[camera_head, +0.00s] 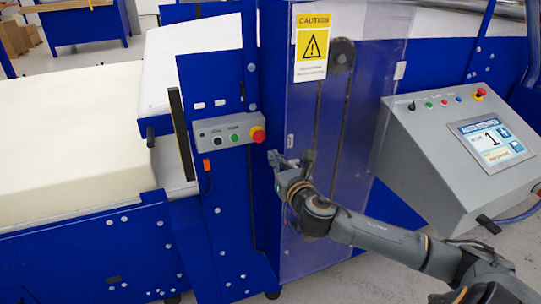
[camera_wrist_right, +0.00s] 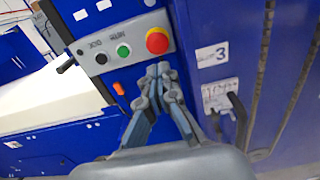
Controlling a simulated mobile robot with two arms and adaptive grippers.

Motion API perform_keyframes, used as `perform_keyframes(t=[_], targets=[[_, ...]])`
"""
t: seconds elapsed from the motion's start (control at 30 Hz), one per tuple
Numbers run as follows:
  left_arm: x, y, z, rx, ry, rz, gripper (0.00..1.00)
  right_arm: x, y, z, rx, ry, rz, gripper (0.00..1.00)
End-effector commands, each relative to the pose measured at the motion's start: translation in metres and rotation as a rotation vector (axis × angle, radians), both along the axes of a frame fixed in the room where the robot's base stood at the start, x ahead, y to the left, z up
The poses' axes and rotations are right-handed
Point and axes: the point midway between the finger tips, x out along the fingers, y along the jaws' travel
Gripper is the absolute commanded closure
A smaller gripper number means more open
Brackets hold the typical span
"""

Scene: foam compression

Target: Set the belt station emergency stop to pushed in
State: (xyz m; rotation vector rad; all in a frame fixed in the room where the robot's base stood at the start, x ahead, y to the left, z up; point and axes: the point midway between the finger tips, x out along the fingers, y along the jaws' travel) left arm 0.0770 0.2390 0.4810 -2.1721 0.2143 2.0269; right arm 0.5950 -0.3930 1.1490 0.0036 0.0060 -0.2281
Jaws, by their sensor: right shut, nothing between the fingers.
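The belt station emergency stop is a red mushroom button on a yellow collar (camera_head: 258,134), at the right end of a small grey control box (camera_head: 223,133) on the blue machine post. In the right wrist view the red button (camera_wrist_right: 157,41) sits just above my fingertips. My right gripper (camera_head: 290,157) is shut and empty, to the right of and slightly below the button in the head view. It also shows in the right wrist view (camera_wrist_right: 158,70), fingertips together, apart from the button as far as I can tell. My left gripper is not in view.
The box also has a black knob (camera_head: 217,141) and a green button (camera_head: 235,139). A clear guard panel with a caution sign (camera_head: 312,47) stands behind my right arm. A grey console (camera_head: 455,150) with its own red button (camera_head: 480,92) is at right. Cream foam (camera_head: 75,140) lies at left.

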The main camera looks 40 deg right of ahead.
Motion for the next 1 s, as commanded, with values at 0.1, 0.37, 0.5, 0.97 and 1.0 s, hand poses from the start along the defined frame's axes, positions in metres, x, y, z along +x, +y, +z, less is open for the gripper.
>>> perform_keyframes(t=[0.1, 0.37, 0.5, 0.97, 1.0], targets=[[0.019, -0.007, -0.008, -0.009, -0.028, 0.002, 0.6, -0.022, 0.006, -0.004, -0.003, 0.003, 0.003, 1.0], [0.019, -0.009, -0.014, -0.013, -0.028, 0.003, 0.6, -0.048, 0.012, -0.001, -0.001, 0.0, 0.001, 1.0], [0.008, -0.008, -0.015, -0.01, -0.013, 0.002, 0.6, -0.051, 0.013, 0.0, 0.0, 0.001, 0.001, 1.0], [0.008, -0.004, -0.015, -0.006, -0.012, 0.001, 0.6, -0.051, 0.012, 0.0, 0.0, 0.0, 0.001, 1.0], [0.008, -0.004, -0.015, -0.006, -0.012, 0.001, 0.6, -0.051, 0.012, 0.0, 0.002, 0.001, 0.0, 1.0]])
